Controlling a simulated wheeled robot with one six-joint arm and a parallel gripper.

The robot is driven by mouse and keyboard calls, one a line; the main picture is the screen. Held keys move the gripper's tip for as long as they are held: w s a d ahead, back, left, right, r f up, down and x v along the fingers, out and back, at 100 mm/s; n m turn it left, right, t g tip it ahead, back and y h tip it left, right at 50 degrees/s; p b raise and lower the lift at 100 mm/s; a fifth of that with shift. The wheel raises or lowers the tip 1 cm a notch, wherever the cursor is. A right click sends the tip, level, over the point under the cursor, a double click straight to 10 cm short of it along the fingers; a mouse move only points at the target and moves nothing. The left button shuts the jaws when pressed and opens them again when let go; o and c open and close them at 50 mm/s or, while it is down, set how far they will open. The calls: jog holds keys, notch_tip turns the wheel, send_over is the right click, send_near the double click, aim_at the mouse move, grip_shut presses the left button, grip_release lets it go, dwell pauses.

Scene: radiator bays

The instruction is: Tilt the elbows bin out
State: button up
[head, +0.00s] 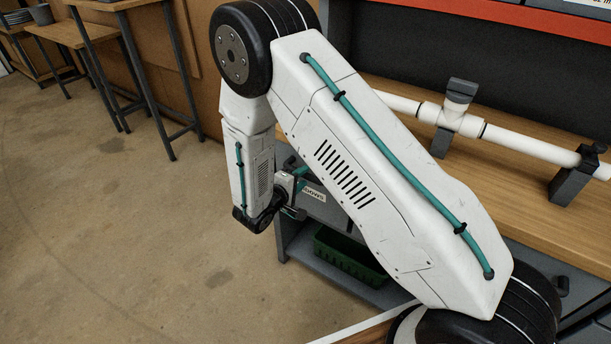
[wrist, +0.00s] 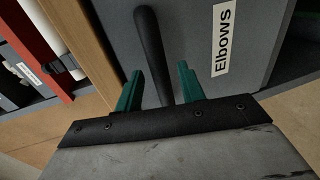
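The elbows bin (wrist: 225,85) has a grey front with a white "Elbows" label (wrist: 221,38) and a dark bar handle (wrist: 150,50). In the wrist view, my gripper (wrist: 159,86) has its two green fingers apart, one on each side of the handle. Gaps show between the fingers and the bar, so it is not clamped. In the head view, the bin front (head: 327,210) shows only in part under the bench, with its label partly hidden. My gripper (head: 290,190) is at its left side there, mostly hidden by my arm. I see no clear tilt of the bin.
A green crate (head: 345,256) sits on a low shelf below the bin. A white pipe with a tee (head: 452,118) rests in grey supports on the wooden bench top (head: 540,195). Tables (head: 100,35) stand at the back left. The floor at left is clear.

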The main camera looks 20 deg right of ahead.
jog(key=shift+x, duration=1.25)
grip_shut()
jog(key=s+a+f+h, duration=0.1)
jog(key=s+a+f, duration=0.8)
jog(key=a+f, duration=0.3)
jog(key=shift+s+a+t, duration=0.2)
jog(key=shift+a+t, duration=0.2)
jog(key=shift+s, duration=0.1)
